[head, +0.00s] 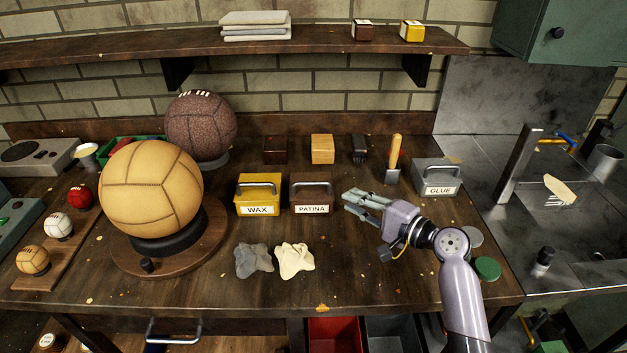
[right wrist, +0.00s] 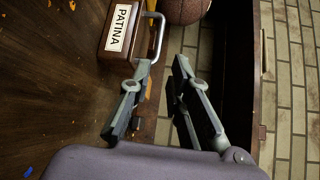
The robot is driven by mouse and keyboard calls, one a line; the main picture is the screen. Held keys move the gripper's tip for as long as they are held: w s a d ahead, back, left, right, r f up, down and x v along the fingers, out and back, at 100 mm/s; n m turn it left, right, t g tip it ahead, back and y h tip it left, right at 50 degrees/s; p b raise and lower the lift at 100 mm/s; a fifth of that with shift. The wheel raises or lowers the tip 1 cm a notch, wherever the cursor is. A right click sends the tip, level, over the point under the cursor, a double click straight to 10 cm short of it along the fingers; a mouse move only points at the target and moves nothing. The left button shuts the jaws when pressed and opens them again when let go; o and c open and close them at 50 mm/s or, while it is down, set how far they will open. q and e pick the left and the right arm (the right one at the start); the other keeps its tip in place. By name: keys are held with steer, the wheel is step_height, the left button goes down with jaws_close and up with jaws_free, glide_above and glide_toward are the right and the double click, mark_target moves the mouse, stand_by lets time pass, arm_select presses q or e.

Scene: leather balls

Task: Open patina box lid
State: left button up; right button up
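The patina box (head: 311,208) is a small brown box with a white PATINA label, standing mid-table. Its lid looks closed and carries a grey metal bar handle (head: 312,184). My right gripper (head: 348,202) is to the right of the box, fingers pointing left toward it, open and empty. In the right wrist view the box (right wrist: 117,42) lies beyond the fingers at upper left. The handle (right wrist: 158,38) there lies just ahead of the open fingers (right wrist: 160,63), close to the left finger; I cannot tell whether they touch. My left gripper is out of view.
The yellow wax box (head: 258,208) stands directly left of the patina box. Two cloths (head: 274,260) lie in front. A tan ball (head: 150,190) on a stand is left. Wood blocks, a brush, a scraper (head: 394,158) and the glue box (head: 437,178) stand behind and right.

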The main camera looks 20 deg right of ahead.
mark_target(314, 184)
steer(key=p+x, duration=0.1)
steer(key=x, duration=1.1)
steer(key=shift+f, duration=0.1)
steer(key=shift+w+a+f, duration=0.15)
steer(key=shift+w+a, duration=0.15)
steer(key=shift+w, duration=0.25)
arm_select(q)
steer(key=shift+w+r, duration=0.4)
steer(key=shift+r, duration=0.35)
arm_select(e)
jaws_close()
